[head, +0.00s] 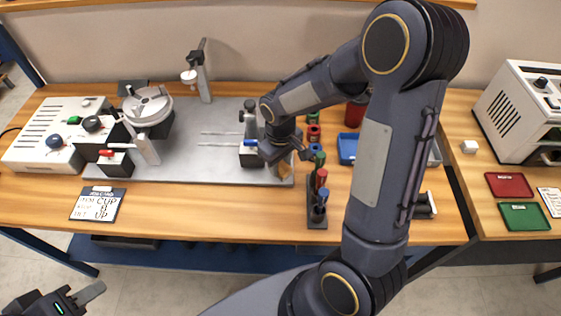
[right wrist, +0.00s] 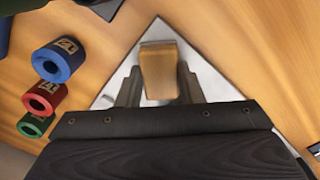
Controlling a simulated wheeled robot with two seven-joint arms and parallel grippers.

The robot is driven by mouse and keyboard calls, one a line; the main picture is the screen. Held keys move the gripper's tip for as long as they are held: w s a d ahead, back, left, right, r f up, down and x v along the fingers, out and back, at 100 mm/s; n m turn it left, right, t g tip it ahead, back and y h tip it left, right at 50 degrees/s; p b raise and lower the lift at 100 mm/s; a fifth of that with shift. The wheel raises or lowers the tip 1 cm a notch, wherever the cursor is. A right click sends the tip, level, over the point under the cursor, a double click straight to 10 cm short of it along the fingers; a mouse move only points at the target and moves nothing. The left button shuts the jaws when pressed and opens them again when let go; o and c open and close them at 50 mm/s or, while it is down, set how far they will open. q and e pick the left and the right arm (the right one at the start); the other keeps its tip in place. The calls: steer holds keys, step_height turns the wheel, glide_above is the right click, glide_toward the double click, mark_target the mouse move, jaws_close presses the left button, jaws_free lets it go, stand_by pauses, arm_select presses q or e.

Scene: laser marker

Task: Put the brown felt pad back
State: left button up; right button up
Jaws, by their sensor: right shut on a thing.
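A tan-brown block, which looks like the brown felt pad (right wrist: 158,70), is between the fingers of my right gripper (right wrist: 158,88) in the right wrist view. The gripper is shut on it. In the head view my right gripper (head: 286,157) is over the right end of the grey base plate (head: 215,165), and a bit of the brown pad (head: 285,168) shows below it. Whether the pad touches the plate is unclear. My left gripper (head: 78,298) is at the lower left, off the table; its finger gap is unclear.
A rack (head: 316,205) with red, green and blue pieces stands just right of my right gripper. Several coloured rings lie nearby, among them a blue ring (right wrist: 58,60). A blue tray (head: 347,148) is behind my right arm. A rotary fixture (head: 148,105) stands at left.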

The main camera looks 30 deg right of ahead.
mark_target(280, 165)
steer(key=o, duration=0.9)
steer(key=shift+o, duration=0.2)
step_height(280, 165, up, 11)
steer(key=p, duration=0.1)
steer(key=s+a+r+m+t+y, duration=0.2)
steer(key=s, duration=0.6)
steer(key=s+a+r+m+t+y, duration=0.1)
steer(key=s+a+r+m+t, duration=0.1)
steer(key=s, duration=0.7)
steer(key=shift+r+t+y, duration=0.4)
steer(key=shift+r+t, duration=0.05)
steer(key=shift+t, duration=0.35)
steer(key=shift+a, duration=0.1)
